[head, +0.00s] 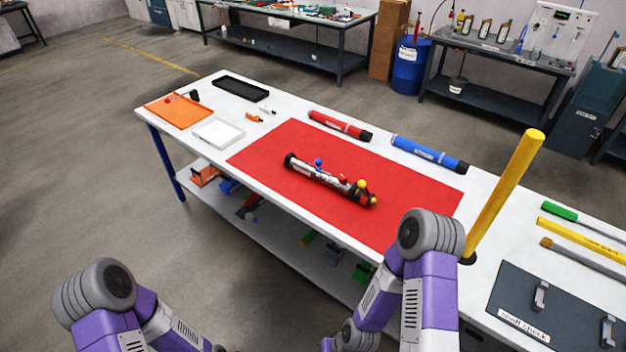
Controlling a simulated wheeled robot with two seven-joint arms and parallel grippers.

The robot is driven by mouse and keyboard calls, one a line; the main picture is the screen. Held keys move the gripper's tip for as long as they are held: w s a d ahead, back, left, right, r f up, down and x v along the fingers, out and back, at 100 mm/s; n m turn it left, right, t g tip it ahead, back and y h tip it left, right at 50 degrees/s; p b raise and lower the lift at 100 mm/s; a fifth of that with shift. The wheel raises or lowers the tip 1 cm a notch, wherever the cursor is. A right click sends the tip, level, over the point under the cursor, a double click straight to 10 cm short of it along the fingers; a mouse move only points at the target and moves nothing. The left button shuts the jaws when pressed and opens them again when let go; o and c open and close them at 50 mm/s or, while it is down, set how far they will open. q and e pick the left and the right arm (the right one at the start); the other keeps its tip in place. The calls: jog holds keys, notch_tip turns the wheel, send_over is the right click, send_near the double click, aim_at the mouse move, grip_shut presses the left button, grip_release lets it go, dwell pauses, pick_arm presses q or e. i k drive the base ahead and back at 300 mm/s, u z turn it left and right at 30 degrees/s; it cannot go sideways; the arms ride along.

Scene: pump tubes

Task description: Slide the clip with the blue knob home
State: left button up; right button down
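A silver and black pump tube (328,178) lies on the red mat (275,155) in the middle of the table. A small blue knob (318,162) stands up from its top, left of its middle. A red knob and yellow knobs (361,184) sit toward its right end. The clip under the blue knob is too small to make out, so I cannot tell its position. Both my arms show only their grey and purple links in the foreground, clear of the tube. Neither of my grippers is in view.
A red tube (340,125) and a blue tube (429,154) lie behind the mat. A tall yellow post (505,195) stands on the right. An orange tray (178,112), white tray (217,134) and black tray (241,88) are at the left. A dark board (520,300) lies front right.

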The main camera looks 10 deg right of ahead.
aim_at(318, 162)
jog(key=u, duration=0.6)
jog(key=i, duration=1.05)
jog(key=z, duration=0.6)
